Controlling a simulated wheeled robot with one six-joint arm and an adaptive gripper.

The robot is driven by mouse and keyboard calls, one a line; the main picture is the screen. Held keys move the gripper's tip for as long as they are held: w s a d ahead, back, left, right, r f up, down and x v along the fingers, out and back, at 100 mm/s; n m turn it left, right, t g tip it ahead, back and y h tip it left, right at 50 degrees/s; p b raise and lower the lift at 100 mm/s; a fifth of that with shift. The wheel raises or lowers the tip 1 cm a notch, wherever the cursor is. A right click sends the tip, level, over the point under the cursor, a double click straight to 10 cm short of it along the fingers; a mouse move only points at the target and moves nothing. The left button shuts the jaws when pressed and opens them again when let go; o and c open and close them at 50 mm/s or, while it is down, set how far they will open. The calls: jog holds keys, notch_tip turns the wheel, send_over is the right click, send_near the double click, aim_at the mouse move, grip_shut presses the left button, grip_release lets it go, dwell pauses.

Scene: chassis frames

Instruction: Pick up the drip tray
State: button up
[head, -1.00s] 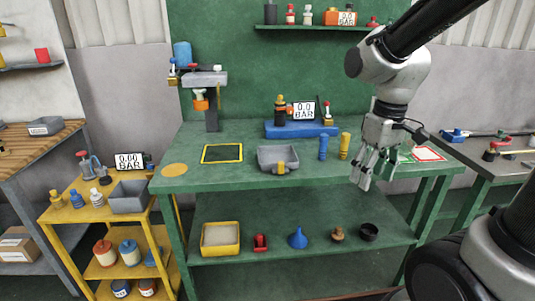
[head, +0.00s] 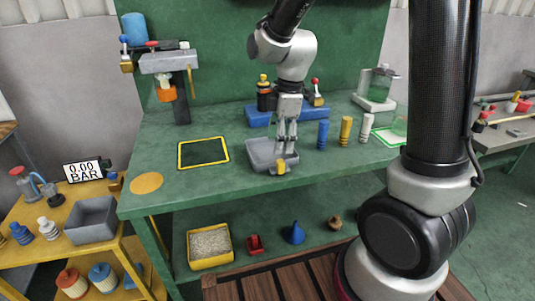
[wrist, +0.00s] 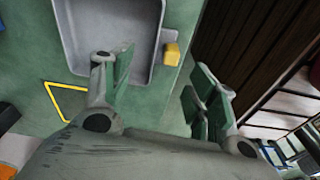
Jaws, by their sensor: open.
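The drip tray, a shallow grey tray (head: 258,148) with a yellow tab (head: 281,168) at its front, sits on the green bench near its front edge. In the wrist view the tray (wrist: 75,30) fills the upper middle, with the yellow tab (wrist: 171,54) on its right wall. My gripper (head: 285,150) is open and empty, pointing down over the tray's front right part. In the wrist view one finger overlaps the tray's inside and the other lies beyond its tab side. I cannot tell the height left or whether they touch the tray.
Blue (head: 323,134), yellow (head: 345,130) and pale (head: 366,128) ribbed posts stand right of the tray. A yellow-bordered dark square (head: 203,152) lies left of it. A blue base with fittings (head: 258,118) stands behind. The lower shelf holds a yellow bin (head: 210,262).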

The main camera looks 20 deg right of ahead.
aim_at(280, 163)
jog(key=shift+f+n, duration=0.15)
jog(key=shift+n, duration=0.35)
jog(key=f, duration=0.7)
jog(key=shift+s+a+f, duration=0.2)
jog(key=shift+s+f, duration=0.05)
jog(key=shift+s, duration=0.15)
jog(key=shift+c, duration=0.2)
